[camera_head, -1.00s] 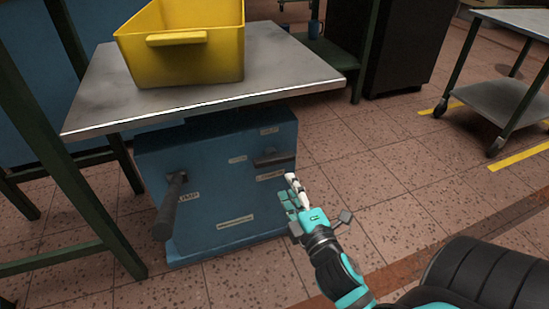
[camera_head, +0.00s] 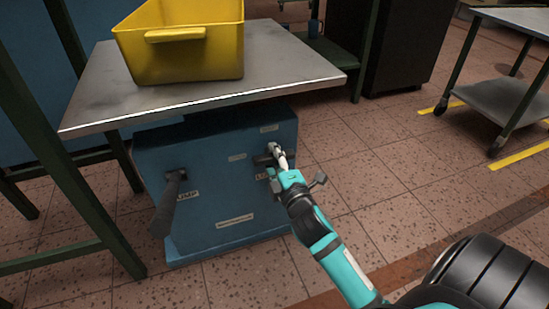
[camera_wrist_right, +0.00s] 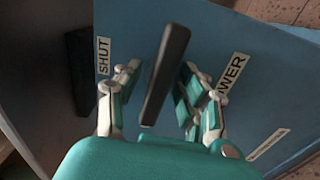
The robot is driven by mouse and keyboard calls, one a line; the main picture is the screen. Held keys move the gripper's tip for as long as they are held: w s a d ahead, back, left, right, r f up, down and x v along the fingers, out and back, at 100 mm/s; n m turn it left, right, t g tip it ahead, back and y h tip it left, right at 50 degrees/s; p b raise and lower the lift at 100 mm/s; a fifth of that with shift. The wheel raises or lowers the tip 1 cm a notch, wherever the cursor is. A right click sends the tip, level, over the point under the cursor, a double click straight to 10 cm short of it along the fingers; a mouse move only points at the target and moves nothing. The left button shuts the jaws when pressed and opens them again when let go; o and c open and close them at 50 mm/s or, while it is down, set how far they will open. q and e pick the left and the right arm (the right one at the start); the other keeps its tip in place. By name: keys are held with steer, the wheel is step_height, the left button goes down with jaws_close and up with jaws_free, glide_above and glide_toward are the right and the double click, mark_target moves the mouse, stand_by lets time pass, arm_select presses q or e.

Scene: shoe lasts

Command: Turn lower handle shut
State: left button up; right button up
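The lower handle (camera_head: 263,160) is a short dark bar on the front of the blue box (camera_head: 222,200), near its upper right edge. In the head view it lies roughly level and is partly hidden by my right gripper (camera_head: 275,160). In the right wrist view the dark bar (camera_wrist_right: 165,75) stands between the two open fingers of my right gripper (camera_wrist_right: 160,95), with gaps on both sides. A SHUT label (camera_wrist_right: 103,56) is on one side of the bar and a label ending in WER (camera_wrist_right: 230,76) on the other. My left gripper does not show.
A long dark handle (camera_head: 171,203) sticks out of the box's left part, beside a PUMP label. A metal tabletop (camera_head: 215,92) overhangs the box and carries a yellow bin (camera_head: 185,50). A cart (camera_head: 505,100) stands right; the floor between is clear.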

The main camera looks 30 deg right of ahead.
jaws_close()
